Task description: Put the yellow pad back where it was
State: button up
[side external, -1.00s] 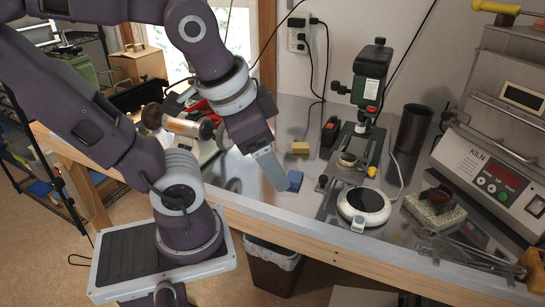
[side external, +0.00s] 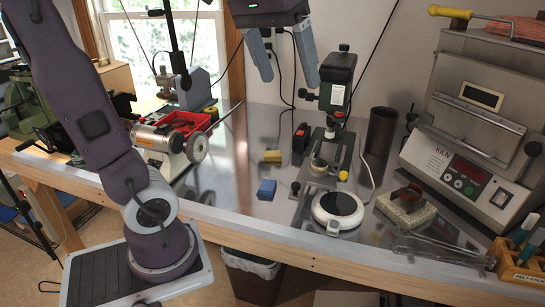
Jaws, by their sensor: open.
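The yellow pad (side external: 272,156) lies flat on the metal bench top, behind a blue pad (side external: 266,189). The two pads are apart, with bare metal between them. My gripper (side external: 290,80) is open and empty at the top of the view, its two fingers pointing down. It appears raised well above the bench and clear of both pads. Nothing covers either pad.
A green stand (side external: 340,88) and a round white device (side external: 338,211) are right of the pads. A kiln (side external: 455,165) and a brown block (side external: 406,206) are farther right. A grinder (side external: 160,142) and red tray (side external: 187,122) are at left. Bare metal surrounds the pads.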

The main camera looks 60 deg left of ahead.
jog(key=w+a+r+n, duration=0.1)
jog(key=w+a+n, duration=0.1)
jog(key=w+a, duration=0.3)
jog(key=n+g, duration=0.4)
jog(key=n, duration=0.3)
send_over(273, 152)
notch_tip(273, 152, down, 10)
notch_tip(273, 152, down, 25)
jog(key=shift+a+f, duration=0.15)
jog(key=shift+f, duration=0.05)
jog(key=c, duration=1.5)
jog(key=shift+r, duration=0.15)
jog(key=shift+c, duration=0.2)
